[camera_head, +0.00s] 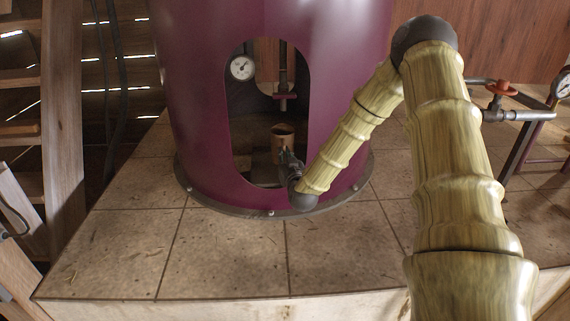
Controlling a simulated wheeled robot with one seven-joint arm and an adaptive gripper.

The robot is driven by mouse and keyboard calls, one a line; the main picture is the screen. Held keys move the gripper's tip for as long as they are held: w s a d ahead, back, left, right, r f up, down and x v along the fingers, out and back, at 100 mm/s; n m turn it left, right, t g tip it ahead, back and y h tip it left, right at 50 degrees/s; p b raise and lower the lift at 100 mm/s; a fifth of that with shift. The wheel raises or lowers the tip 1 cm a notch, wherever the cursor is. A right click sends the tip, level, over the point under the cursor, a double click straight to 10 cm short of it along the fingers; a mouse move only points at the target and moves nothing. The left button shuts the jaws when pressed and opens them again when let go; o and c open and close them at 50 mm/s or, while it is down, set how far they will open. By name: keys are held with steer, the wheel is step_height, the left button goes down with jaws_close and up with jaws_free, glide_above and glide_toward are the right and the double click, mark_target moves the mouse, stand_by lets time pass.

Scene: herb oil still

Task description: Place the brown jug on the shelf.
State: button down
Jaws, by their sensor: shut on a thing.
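The brown jug (281,132) is upright inside the arched opening of the purple still, below a dark vertical pipe. My gripper (287,156) reaches into the opening from the right and is shut on the jug. The gripper is small and dark here, and its fingers are hard to make out. A dark flat surface (262,174) lies low in the opening, under the jug; I cannot tell whether it is the shelf. I cannot tell whether the jug's base touches it, as my gripper covers the jug's lower part.
The purple still (200,110) stands on a tiled platform (225,250). A gauge (242,68) sits at the opening's upper left. A pipe with an orange valve handle (501,88) is at right. A wooden ladder (62,110) stands at left. The tiles in front are clear.

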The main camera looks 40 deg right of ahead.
steer(key=shift+w+d, duration=0.3)
steer(key=shift+d, duration=0.15)
steer(key=shift+f, duration=1.75)
steer(key=shift+f, duration=0.15)
steer(key=c, duration=1.5)
jaws_free()
steer(key=shift+r, duration=0.2)
steer(key=v, duration=1.2)
